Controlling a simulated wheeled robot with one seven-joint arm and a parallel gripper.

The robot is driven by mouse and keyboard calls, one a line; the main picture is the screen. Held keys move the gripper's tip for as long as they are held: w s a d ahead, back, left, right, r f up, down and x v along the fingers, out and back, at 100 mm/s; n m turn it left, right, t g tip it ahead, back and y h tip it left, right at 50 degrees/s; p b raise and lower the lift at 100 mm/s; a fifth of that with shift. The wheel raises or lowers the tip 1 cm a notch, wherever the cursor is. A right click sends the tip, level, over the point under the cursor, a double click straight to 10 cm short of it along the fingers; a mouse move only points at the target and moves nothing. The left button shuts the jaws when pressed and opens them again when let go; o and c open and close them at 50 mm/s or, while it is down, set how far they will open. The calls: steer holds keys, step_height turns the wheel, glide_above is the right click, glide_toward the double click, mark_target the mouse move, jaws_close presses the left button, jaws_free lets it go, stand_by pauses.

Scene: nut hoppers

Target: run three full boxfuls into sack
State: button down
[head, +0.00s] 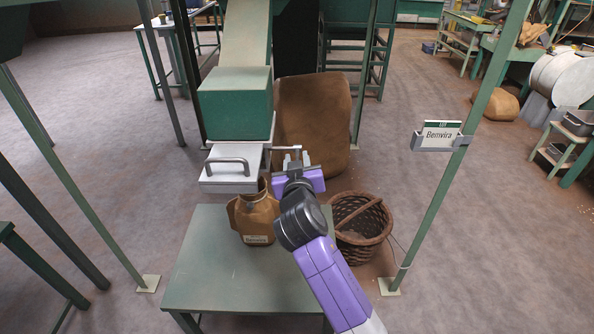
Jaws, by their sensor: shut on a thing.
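A small brown sack (255,214) with a pale label stands open-topped on the green table (245,288). Above and behind it is the hopper outlet: a green box (236,102) at the foot of a chute, with a pale metal box (227,182) with a grey handle (227,161) under it. A thin metal lever (284,147) reaches right from this outlet. My gripper (296,160) is to the right of the outlet, shut on the end of the lever; the jaws partly hide that end. No nuts can be seen; the inside of the sack is not clear.
A large brown sack (312,105) stands behind my gripper. A wicker basket (360,238) is on the floor right of the table. Green frame posts (462,150) flank the space; the right one carries a "Bemvira" sign (440,136).

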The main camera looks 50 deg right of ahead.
steer(key=f+t+h+b, duration=0.1)
steer(key=b, duration=0.4)
steer(key=f+t+h+b, duration=0.1)
steer(key=f+b, duration=0.1)
steer(key=b, duration=0.4)
steer(key=f+h+b, duration=0.1)
steer(key=f+b, duration=0.1)
steer(key=b, duration=0.4)
steer(key=shift+s+a+t, duration=0.25)
steer(key=shift+a+t, duration=0.1)
steer(key=shift+t, duration=0.05)
steer(key=shift+h+b, duration=0.3)
steer(key=shift+b, duration=0.65)
steer(key=c, duration=1.1)
jaws_free()
steer(key=shift+v, duration=3.85)
steer(key=shift+f, duration=0.1)
